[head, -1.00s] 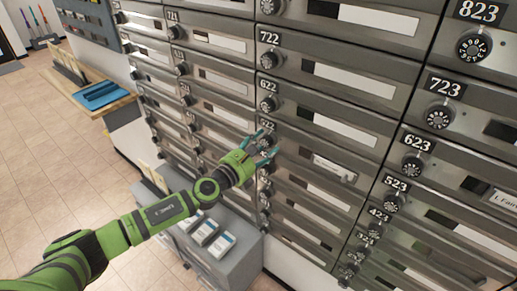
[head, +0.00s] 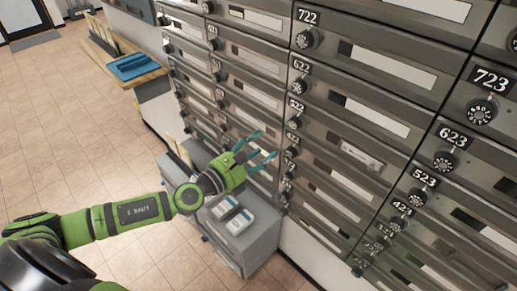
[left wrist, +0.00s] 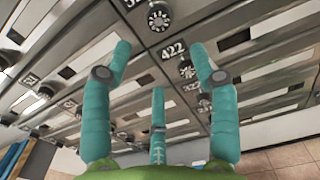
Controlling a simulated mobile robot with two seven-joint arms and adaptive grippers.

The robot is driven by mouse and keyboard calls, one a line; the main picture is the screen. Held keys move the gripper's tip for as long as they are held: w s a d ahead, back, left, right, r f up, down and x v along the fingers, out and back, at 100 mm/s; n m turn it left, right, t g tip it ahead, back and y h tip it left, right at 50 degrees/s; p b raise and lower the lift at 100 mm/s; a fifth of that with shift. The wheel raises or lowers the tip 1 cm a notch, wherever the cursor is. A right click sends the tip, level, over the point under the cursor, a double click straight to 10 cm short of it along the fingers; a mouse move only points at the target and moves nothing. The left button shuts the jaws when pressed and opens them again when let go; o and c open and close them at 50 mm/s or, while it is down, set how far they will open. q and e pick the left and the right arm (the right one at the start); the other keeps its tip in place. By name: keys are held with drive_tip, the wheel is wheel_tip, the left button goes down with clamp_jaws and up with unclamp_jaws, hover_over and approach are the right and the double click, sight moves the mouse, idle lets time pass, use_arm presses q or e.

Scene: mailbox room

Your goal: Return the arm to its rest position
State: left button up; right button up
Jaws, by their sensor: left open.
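My left arm is green and black and comes in from the left in the head view. Its gripper (head: 258,152) has teal fingers that are spread apart and empty. It is in front of the lower rows of the grey metal mailboxes (head: 385,120), above a low grey cabinet. In the left wrist view the open fingers (left wrist: 160,85) point toward mailbox doors, with dial 422 (left wrist: 187,69) between them. No finger visibly grips a dial. My right gripper is not in view.
The low grey cabinet (head: 262,246) with white boxes (head: 239,221) stands below the gripper against the mailbox wall. A wooden counter (head: 146,78) with a blue tray (head: 134,65) is farther back. The tiled floor (head: 70,130) at left is clear.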

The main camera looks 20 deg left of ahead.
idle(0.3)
use_arm(q)
drive_tip(key=s+a+f+n+g+y+b, duration=0.1)
drive_tip(key=s+a+f+n+g+y, duration=0.15)
drive_tip(key=f+n, duration=0.55)
drive_tip(key=s+a+f+n+g+y, duration=0.15)
drive_tip(key=a+f+n, duration=0.25)
drive_tip(key=f, duration=0.7)
drive_tip(key=s+a+f+n+g+y+b, duration=0.1)
drive_tip(key=a+f+n+y, duration=0.3)
drive_tip(key=f, duration=0.6)
drive_tip(key=s+d+f+n+g, duration=0.3)
drive_tip(key=s+f+n+g, duration=0.4)
drive_tip(key=s+f+n, duration=1.2)
drive_tip(key=s+d+f+n+g, duration=0.1)
drive_tip(key=s+d+f, duration=0.1)
drive_tip(key=s, duration=0.5)
drive_tip(key=s+d+f+n+g+h+b, duration=0.1)
drive_tip(key=s+d+f, duration=0.2)
drive_tip(key=s, duration=0.4)
drive_tip(key=s+d+f+n+g, duration=0.1)
drive_tip(key=s+d+f+g, duration=0.1)
drive_tip(key=s, duration=0.5)
drive_tip(key=shift+d+f+h, duration=0.4)
drive_tip(key=shift+d+f, duration=0.2)
drive_tip(key=shift+f, duration=0.1)
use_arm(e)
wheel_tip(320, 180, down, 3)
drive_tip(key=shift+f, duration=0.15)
